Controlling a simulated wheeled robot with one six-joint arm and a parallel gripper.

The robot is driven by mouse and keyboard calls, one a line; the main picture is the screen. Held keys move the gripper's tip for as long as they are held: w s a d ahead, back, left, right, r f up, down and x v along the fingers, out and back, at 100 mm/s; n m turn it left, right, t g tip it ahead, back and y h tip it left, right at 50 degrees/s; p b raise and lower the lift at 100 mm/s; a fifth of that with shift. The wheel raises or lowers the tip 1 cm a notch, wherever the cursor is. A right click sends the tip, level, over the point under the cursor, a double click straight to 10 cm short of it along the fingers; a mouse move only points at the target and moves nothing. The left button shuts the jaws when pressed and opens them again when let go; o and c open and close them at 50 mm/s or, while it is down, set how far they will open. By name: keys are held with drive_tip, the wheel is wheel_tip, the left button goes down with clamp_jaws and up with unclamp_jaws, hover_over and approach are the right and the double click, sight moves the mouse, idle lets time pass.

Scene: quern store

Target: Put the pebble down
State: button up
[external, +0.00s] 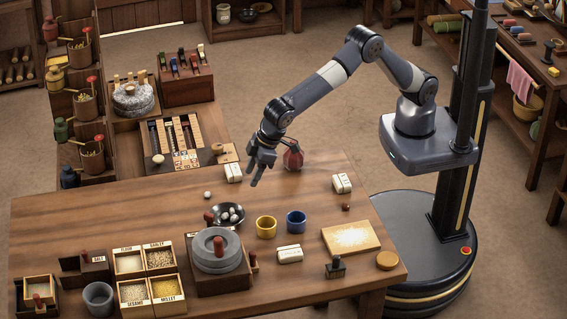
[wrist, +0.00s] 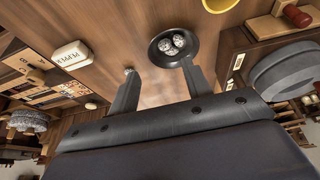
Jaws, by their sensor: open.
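A small pale pebble (external: 207,194) lies on the wooden table (external: 130,215), left of my gripper and just behind the dark bowl (external: 230,208). In the wrist view the pebble (wrist: 127,70) shows at the tip of the left finger; I cannot tell if they touch. My gripper (external: 254,176) points down above the table near a white labelled block (external: 233,172). In the wrist view its fingers (wrist: 157,74) are spread wide with nothing between them.
A yellow cup (external: 266,227) and a blue cup (external: 296,222) stand right of the bowl. A grey hand quern (external: 215,262) stands in front of it. A red pouch (external: 293,158) is beside my gripper. A tray of counters (external: 178,140) is behind.

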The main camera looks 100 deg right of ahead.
drive_tip(key=v, duration=0.2)
drive_tip(key=shift+s+r, duration=0.15)
drive_tip(key=shift+r, duration=0.1)
idle(4.5)
drive_tip(key=o, duration=0.3)
drive_tip(key=shift+d+r+p, duration=0.2)
drive_tip(key=shift+r+p, duration=0.2)
drive_tip(key=shift+p, duration=0.15)
drive_tip(key=o, duration=0.9)
drive_tip(key=d+r+h+p, duration=0.1)
drive_tip(key=d+r+p, duration=0.1)
drive_tip(key=r+p, duration=0.1)
drive_tip(key=s+d+r+g+h+p, duration=0.1)
drive_tip(key=d+r+p, duration=0.1)
drive_tip(key=p, duration=0.4)
drive_tip(key=s+d+r+g+h+p, duration=0.1)
drive_tip(key=d+r+p, duration=0.2)
drive_tip(key=d+p, duration=0.1)
drive_tip(key=shift+d+r+h+p, duration=0.2)
drive_tip(key=shift+r+h+p, duration=0.15)
drive_tip(key=shift+p, duration=0.3)
drive_tip(key=shift+c, duration=0.2)
drive_tip(key=b+x, duration=0.3)
drive_tip(key=x, duration=0.7)
drive_tip(key=shift+d, duration=0.35)
drive_tip(key=shift+s, duration=0.2)
